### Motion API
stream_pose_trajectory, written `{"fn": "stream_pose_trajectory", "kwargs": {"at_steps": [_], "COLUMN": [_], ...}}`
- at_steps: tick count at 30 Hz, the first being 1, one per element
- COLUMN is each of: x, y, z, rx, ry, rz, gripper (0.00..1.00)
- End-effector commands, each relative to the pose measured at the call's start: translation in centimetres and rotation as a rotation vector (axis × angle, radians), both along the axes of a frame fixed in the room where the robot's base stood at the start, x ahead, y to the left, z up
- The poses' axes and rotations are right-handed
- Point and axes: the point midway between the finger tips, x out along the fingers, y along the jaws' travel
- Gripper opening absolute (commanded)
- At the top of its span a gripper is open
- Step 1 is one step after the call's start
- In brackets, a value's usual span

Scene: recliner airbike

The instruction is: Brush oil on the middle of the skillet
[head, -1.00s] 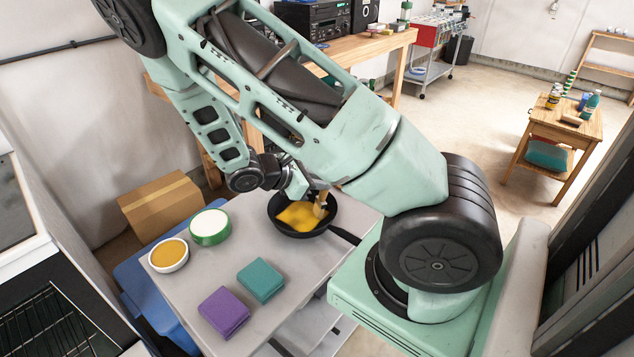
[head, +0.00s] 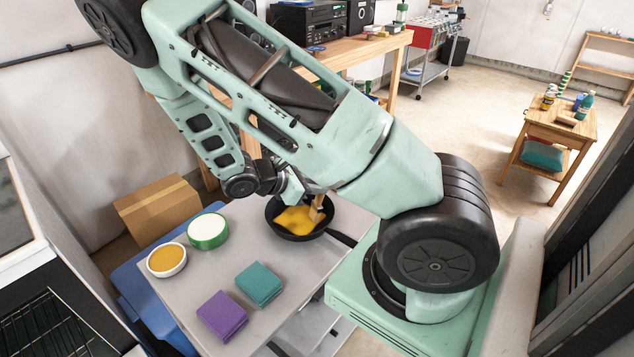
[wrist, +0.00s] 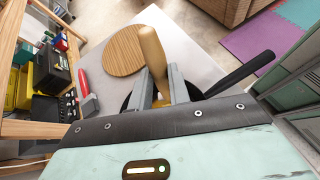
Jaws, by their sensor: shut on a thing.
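In the head view the black skillet (head: 284,237) stands on the grey table with its handle pointing to the lower right. An uneven patch of yellow oil (head: 293,220) covers much of its middle. The brush (head: 317,209) is tilted with its lower end at the right part of the oil patch; whether it touches is hard to tell. In the wrist view my gripper (wrist: 162,84) is shut on the brush's light wooden handle (wrist: 152,48). The skillet (wrist: 238,74) shows partly there, mostly hidden by the gripper.
A round wooden board (wrist: 122,50) shows in the wrist view. A cardboard box (head: 155,208) stands behind the table.

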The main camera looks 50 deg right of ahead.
Motion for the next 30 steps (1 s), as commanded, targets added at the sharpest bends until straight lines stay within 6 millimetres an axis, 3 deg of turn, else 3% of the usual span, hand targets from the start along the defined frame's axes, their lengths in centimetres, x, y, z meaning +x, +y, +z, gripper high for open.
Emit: {"fn": "stream_pose_trajectory", "kwargs": {"at_steps": [30], "x": [0.0], "y": [4.0], "z": [0.0], "rx": [0.001], "ry": [0.0], "rz": [0.001], "gripper": [0.0]}}
